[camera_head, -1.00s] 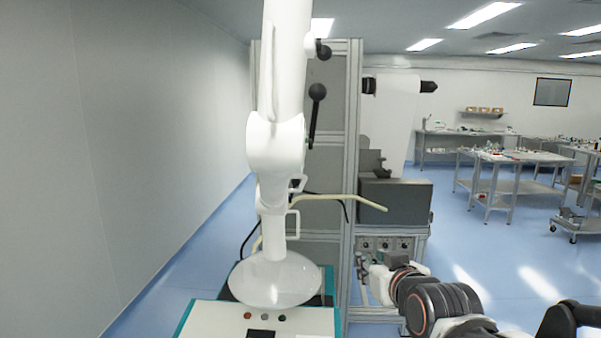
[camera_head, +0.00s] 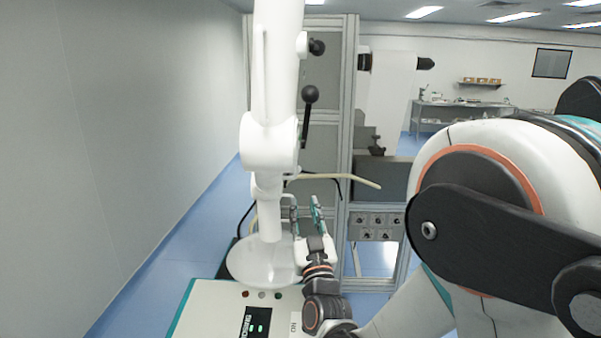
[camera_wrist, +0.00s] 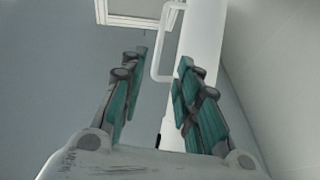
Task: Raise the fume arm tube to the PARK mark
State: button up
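The white fume arm tube (camera_head: 270,212) hangs upright in the head view, with its clear hood (camera_head: 257,262) at the bottom. The joint housing (camera_head: 268,146) sits above it. A white loop handle on the tube (camera_wrist: 208,45) shows in the wrist view: the handle (camera_wrist: 155,60) is ahead of the fingertips, nearer the right finger. My gripper (camera_head: 306,205) is at the tube's right side, pointing up. Its teal-padded fingers are open, with clear space between them (camera_wrist: 153,85). In the head view the fingers hide the lower handle. I see no PARK mark.
A pale box (camera_head: 210,315) with lights and a small display stands below the hood. A black-knobbed lever (camera_head: 308,110) and a cream hose (camera_head: 335,177) are close to the tube. A metal frame (camera_head: 347,130) and machine stand behind. A wall is at left.

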aim_at(297, 173)
jog(key=p+x, duration=0.1)
jog(key=x, duration=1.2)
jog(key=shift+w+a+r, duration=0.1)
jog(key=shift+w, duration=0.25)
grip_shut()
